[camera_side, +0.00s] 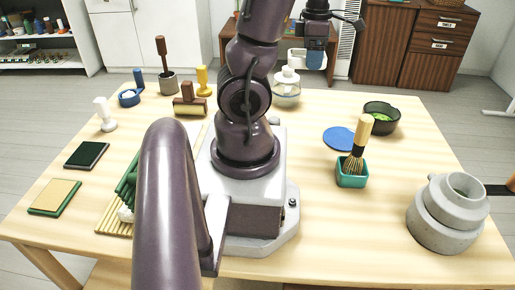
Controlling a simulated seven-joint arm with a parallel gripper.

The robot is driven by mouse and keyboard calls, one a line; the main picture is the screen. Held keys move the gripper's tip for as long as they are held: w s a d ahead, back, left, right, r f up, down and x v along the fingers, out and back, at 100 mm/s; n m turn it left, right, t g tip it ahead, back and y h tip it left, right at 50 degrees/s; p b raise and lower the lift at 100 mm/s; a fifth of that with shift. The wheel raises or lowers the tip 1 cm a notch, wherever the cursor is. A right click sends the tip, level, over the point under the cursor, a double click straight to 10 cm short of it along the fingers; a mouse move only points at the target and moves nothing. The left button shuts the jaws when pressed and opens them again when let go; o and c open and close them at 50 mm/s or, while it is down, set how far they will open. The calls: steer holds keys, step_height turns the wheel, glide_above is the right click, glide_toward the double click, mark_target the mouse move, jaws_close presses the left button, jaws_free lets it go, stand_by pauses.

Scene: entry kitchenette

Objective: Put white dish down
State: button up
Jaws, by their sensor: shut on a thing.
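My gripper (314,58) is small and far off at the top of the side view, past the back edge of the table. It is shut on a pale, shallow thing that looks like the white dish (297,58). The dish shows only in part, with the fingers in front of it. The exact gap between dish and jar cannot be told.
On the table (300,245), a blue disc (339,138), a dark bowl with green contents (381,117), a teal cup with a whisk (352,172) and a grey stone mill (447,215) stand right. Wood shows bare around the disc.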

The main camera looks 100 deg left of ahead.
mark_target(303, 138)
step_height(303, 138, down, 23)
steer(key=shift+w+d+f, duration=0.1)
steer(key=shift+f, duration=0.05)
stand_by(0.5)
steer(key=shift+f, duration=0.1)
steer(key=o, duration=1.1)
